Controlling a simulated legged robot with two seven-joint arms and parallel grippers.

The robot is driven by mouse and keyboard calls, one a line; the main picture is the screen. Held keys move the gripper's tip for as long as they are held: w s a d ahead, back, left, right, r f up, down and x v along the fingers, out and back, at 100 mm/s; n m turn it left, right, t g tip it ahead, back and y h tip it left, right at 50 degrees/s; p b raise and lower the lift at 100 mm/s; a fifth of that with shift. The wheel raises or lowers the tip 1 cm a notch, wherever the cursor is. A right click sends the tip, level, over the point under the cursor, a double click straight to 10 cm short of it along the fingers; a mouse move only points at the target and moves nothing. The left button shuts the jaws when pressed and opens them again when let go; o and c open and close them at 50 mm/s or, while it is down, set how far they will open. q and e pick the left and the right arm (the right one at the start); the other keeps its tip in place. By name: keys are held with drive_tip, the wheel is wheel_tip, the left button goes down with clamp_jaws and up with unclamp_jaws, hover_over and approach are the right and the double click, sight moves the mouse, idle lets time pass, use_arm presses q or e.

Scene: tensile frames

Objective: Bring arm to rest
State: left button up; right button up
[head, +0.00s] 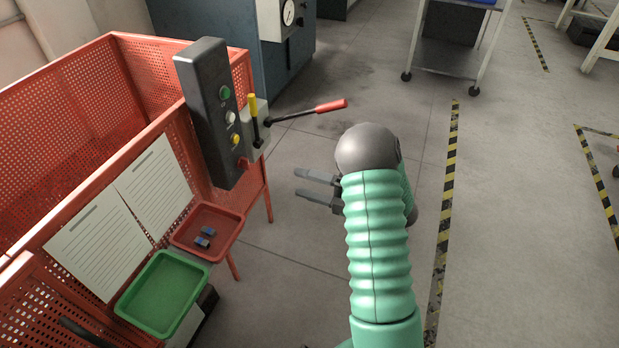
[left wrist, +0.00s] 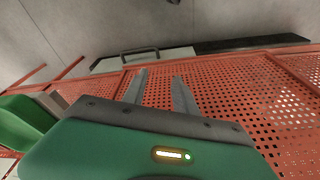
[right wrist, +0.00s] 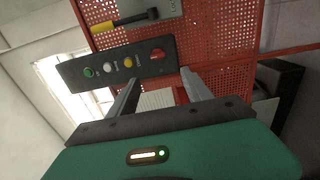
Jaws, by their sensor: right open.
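My right arm (head: 375,240), green and ribbed with a dark grey joint, reaches forward over the floor in the head view. My right gripper (head: 297,182) points left toward the control box, apart from it. Its two grey fingers are spread and empty, as they also show in the right wrist view (right wrist: 160,76). My left gripper (left wrist: 159,76) shows in the left wrist view with its fingers apart and nothing between them, in front of red perforated panel. In the head view, only a dark piece low at the left edge may belong to it; I cannot tell.
A red tray (head: 209,222) with small blue parts and a green tray (head: 163,296) hang on the red perforated frame (head: 140,75).

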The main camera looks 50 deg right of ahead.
drive_tip(key=shift+s+d, duration=0.2)
drive_tip(key=shift+s, duration=0.4)
drive_tip(key=shift+w, duration=0.15)
